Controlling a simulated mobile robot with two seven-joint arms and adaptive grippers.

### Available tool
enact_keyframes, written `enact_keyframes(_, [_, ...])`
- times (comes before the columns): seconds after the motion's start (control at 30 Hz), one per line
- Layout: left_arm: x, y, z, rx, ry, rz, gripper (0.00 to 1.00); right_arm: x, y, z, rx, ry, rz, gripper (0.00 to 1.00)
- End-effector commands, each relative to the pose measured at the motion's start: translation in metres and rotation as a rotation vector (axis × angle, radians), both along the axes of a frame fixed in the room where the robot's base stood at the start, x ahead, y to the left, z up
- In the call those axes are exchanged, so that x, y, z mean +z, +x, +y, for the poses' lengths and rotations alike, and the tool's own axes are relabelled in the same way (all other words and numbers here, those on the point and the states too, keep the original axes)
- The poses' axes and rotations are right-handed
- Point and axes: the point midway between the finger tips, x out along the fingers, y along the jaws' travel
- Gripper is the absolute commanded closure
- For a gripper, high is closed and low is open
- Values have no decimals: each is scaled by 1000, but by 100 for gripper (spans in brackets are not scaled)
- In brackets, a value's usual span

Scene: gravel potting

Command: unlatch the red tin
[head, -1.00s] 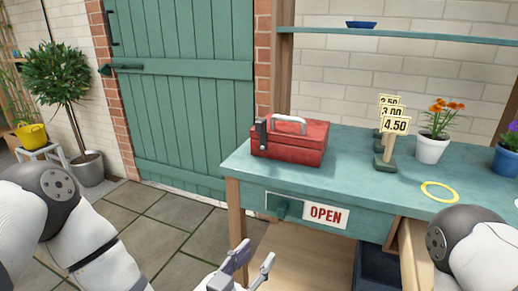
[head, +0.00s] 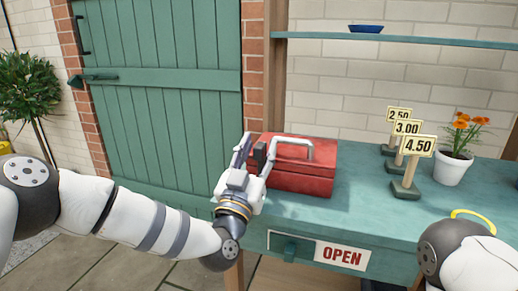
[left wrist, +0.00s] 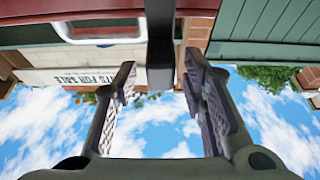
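The red tin (head: 305,178) stands on the teal table near its left end, lid down, with a pale handle (head: 311,150) on top. Its dark latch (head: 260,155) is at the tin's left end. My left gripper (head: 256,150) is open at that end, its fingers on either side of the latch. In the left wrist view, the dark latch (left wrist: 160,45) reaches down between the parted fingers (left wrist: 160,80), with gaps on both sides. The handle (left wrist: 100,36) and red tin (left wrist: 50,8) show above. My right gripper is out of view.
Price signs (head: 407,165) and a potted orange flower (head: 453,165) stand right of the tin. A yellow ring (head: 474,217) lies partly behind my right arm. A shelf (head: 420,40) with a blue dish (head: 366,28) is above. An OPEN sign (head: 341,256) is on the table front.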

Motion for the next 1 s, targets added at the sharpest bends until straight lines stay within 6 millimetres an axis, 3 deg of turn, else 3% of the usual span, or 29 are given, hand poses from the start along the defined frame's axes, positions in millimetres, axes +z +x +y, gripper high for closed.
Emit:
enact_keyframes(0.33, [3, 6, -2, -1, -1, 0, 64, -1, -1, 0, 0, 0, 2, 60])
enact_keyframes(0.5, [3, 6, -2, -1, -1, 0, 100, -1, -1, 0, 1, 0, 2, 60])
enact_keyframes(1.0, [6, 3, -10, -3, 84, -30, 100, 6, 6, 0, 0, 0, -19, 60])
